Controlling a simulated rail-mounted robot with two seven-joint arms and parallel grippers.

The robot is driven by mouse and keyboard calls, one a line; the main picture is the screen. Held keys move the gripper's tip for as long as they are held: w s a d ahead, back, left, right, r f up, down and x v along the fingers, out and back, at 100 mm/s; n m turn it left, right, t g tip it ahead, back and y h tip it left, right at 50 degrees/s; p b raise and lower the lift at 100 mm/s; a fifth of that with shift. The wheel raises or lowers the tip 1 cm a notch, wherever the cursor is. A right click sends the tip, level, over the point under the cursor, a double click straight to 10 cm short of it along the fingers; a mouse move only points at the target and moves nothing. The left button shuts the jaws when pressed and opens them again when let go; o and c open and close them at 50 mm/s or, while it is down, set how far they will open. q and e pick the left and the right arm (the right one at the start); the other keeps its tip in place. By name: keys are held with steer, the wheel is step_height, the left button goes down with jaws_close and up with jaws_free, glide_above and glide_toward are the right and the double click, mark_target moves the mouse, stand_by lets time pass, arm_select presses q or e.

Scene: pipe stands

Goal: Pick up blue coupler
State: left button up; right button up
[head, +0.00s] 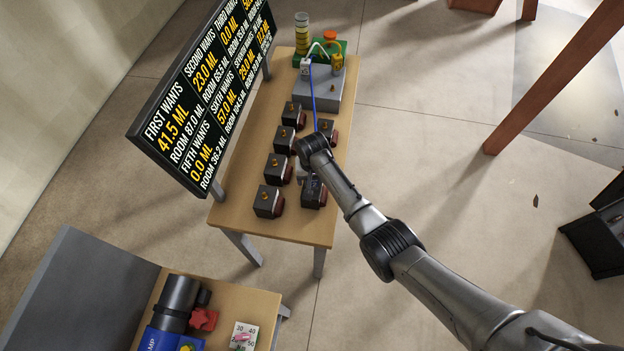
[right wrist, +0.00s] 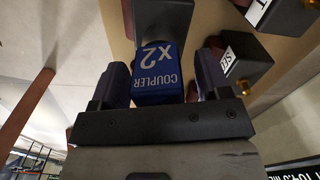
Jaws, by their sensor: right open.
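The blue coupler (right wrist: 157,72), a block marked "COUPLER X2", shows in the right wrist view against a dark block (right wrist: 163,18). My right gripper (right wrist: 162,76) is open, with one dark finger on each side of the coupler. I cannot tell whether the fingers touch it. In the head view my right wrist hangs over the block table and hides the coupler. A thin blue line (head: 313,95) runs from the far end of the table down to my wrist. My left gripper is not in view.
Several dark blocks with brass knobs, such as one at the front left (head: 268,202), stand on the wooden table (head: 290,228). A grey box (head: 319,92) stands at the far end. A black readout board (head: 200,95) lines the left side. A dark labelled block (right wrist: 243,65) sits close beside one finger.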

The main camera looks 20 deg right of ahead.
steer(key=shift+c, duration=1.3)
steer(key=c, duration=0.7)
steer(key=shift+c, duration=0.2)
steer(key=shift+r, duration=0.5)
steer(key=r, duration=0.3)
steer(key=shift+s+d+r+p, duration=0.1)
steer(key=shift+d+r+p, duration=0.1)
steer(key=shift+p, duration=0.2)
steer(key=s+d+r+p, duration=0.3)
steer(key=s+d+r, duration=0.4)
steer(key=d, duration=0.1)
steer(key=shift+s, duration=0.35)
